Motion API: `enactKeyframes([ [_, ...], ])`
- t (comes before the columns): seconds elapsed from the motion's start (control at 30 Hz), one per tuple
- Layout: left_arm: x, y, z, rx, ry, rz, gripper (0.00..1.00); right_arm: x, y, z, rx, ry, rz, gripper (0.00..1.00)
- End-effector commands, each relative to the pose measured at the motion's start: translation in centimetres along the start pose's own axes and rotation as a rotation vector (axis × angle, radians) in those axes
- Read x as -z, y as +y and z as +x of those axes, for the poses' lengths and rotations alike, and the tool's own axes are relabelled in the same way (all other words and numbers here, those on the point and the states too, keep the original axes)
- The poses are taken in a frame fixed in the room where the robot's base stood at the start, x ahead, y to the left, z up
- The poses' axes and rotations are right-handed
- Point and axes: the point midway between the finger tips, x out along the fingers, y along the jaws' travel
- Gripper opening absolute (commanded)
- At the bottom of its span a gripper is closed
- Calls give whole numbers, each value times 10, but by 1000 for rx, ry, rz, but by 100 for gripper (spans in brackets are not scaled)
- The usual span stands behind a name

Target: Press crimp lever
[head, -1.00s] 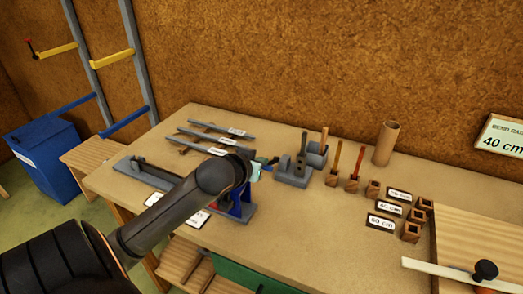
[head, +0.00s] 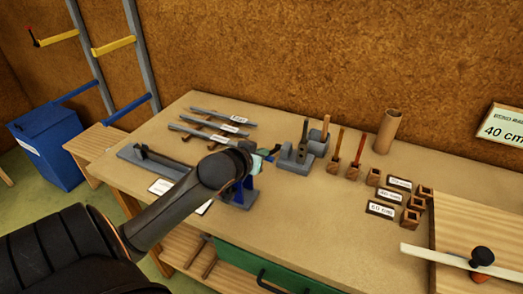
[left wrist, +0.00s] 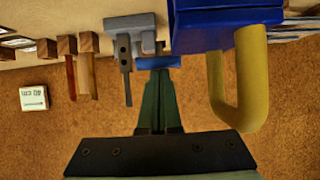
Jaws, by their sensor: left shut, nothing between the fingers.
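A blue tool (head: 240,191) stands on the workbench, partly hidden behind my left arm in the head view. In the left wrist view it is a large blue block (left wrist: 225,22) with a thick yellow U-shaped handle (left wrist: 250,80). I cannot tell for sure which part is the crimp lever. My left gripper (head: 264,158) is shut and empty beside the blue tool. In the left wrist view its dark green fingers (left wrist: 157,72) are together, left of the yellow handle. A short blue bar (left wrist: 158,62) shows at the fingertips; I cannot tell whether they touch it. My right gripper is not in view.
A grey block with tools (head: 295,158) stands just right of the gripper. Wooden holders (head: 352,168), a cardboard tube (head: 388,131) and labelled blocks (head: 380,209) are farther right. Grey strips (head: 208,133) lie on a rack at the back left. The bench's front middle is clear.

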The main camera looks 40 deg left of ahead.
Motion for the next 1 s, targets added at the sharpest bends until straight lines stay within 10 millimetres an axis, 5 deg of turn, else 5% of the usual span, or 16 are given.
enactKeyframes([
  [0.07,-10,1,1,-2,-48,-2,0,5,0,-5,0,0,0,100],
  [0.4,46,-4,-4,-2,-9,0,0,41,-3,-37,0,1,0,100],
  [0.47,28,-4,-14,-5,-10,1,0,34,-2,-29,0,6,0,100],
  [0.8,6,-5,-74,-2,-5,1,0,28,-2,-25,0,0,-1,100],
  [1.0,0,-5,-88,-1,-1,2,0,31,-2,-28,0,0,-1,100],
])
